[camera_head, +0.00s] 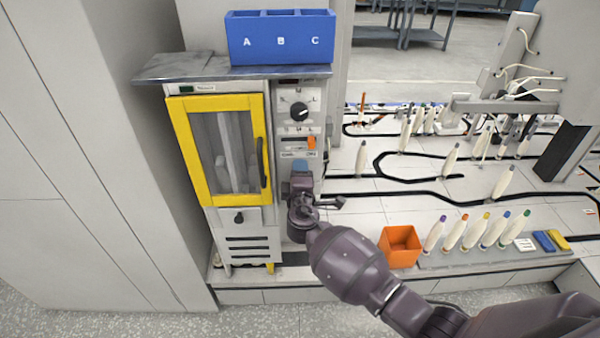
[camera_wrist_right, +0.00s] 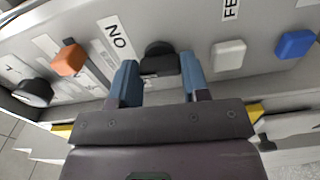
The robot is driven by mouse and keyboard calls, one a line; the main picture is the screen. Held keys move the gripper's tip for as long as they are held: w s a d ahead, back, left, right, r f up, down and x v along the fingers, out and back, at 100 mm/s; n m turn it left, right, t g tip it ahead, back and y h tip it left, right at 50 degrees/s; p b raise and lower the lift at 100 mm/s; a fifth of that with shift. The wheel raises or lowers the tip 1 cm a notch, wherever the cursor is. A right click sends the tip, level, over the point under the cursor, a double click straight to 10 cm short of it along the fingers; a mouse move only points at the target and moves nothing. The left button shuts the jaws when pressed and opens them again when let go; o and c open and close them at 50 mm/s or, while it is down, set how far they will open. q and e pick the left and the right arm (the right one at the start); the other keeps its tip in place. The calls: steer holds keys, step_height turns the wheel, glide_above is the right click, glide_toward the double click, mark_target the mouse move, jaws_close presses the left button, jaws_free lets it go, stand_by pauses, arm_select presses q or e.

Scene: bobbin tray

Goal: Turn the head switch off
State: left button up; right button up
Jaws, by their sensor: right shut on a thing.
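The control panel (camera_head: 289,90) is on the right side of the yellow-framed machine. In the right wrist view a black switch knob (camera_wrist_right: 160,55) stands out from the panel beside a label whose letters look like "NO". My right gripper (camera_wrist_right: 161,78) has its two blue fingertips on either side of this knob and is shut on it. I cannot tell which way the knob points, and no label naming it shows clearly. In the head view my right gripper (camera_head: 301,175) is against the panel's lower part and hides the knob. My left gripper is not in view.
An orange lever (camera_wrist_right: 68,58) and a black dial (camera_wrist_right: 33,92) are on one side of the knob; a white button (camera_wrist_right: 228,54) and blue button (camera_wrist_right: 295,44) are on the other. An orange bin (camera_head: 400,246) and several bobbins stand to the right on the table.

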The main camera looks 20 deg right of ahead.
arm_select(q)
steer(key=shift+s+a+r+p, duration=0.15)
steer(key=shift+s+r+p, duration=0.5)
steer(key=shift+p, duration=0.6)
arm_select(e)
steer(key=n, duration=0.8)
steer(key=shift+n, duration=0.3)
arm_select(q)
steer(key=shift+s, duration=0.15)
arm_select(e)
steer(key=o, duration=0.9)
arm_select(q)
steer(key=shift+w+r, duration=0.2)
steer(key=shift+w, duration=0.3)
arm_select(e)
steer(key=shift+s, duration=0.1)
